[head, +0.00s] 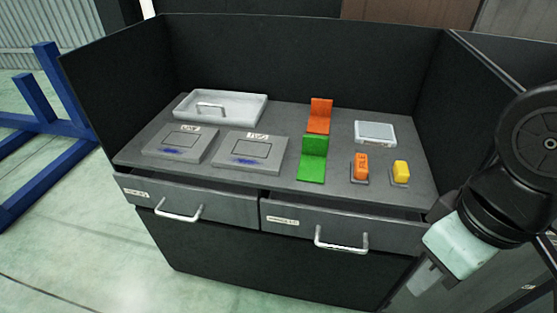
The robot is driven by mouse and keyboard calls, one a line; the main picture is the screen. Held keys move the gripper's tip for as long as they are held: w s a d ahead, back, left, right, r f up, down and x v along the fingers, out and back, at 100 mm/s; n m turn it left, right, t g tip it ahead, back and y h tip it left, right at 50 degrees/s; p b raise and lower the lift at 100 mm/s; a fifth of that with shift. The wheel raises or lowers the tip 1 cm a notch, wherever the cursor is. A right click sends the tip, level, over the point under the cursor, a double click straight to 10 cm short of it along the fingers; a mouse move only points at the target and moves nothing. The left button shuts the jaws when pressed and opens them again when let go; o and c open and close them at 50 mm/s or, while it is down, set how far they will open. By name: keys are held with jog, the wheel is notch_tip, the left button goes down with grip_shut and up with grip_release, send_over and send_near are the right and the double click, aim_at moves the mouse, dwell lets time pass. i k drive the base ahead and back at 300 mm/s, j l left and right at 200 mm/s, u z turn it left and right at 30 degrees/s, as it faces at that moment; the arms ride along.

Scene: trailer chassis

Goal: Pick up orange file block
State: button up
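Two orange things are on the grey worktop in the head view. One is a small upright orange block (361,166) with dark marks on its face, on a small grey base at the front right. The other is an L-shaped orange piece (319,117) further back, with an upright back and a flat foot. The frame does not show which one is called the file block. My gripper (425,281) is at the lower right, in front of the cabinet and below worktop height, apart from both. Its fingers are small and unclear, so I cannot tell whether it is open.
A green L-shaped piece (313,160) stands between the orange things. A yellow block (401,171) sits right of the small orange block. A grey-white flat box (375,132), a tray (235,107) and two grey plates (180,143) (249,152) share the top. Dark walls (300,60) enclose the back and sides.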

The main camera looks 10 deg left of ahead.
aim_at(360, 171)
jog(key=i+j, duration=0.2)
jog(key=j, duration=0.15)
jog(key=i+j, duration=0.2)
jog(key=j, duration=0.15)
jog(key=i+j, duration=0.2)
jog(key=j, duration=0.15)
jog(key=i+j, duration=0.2)
jog(key=j, duration=0.15)
jog(key=z, duration=0.05)
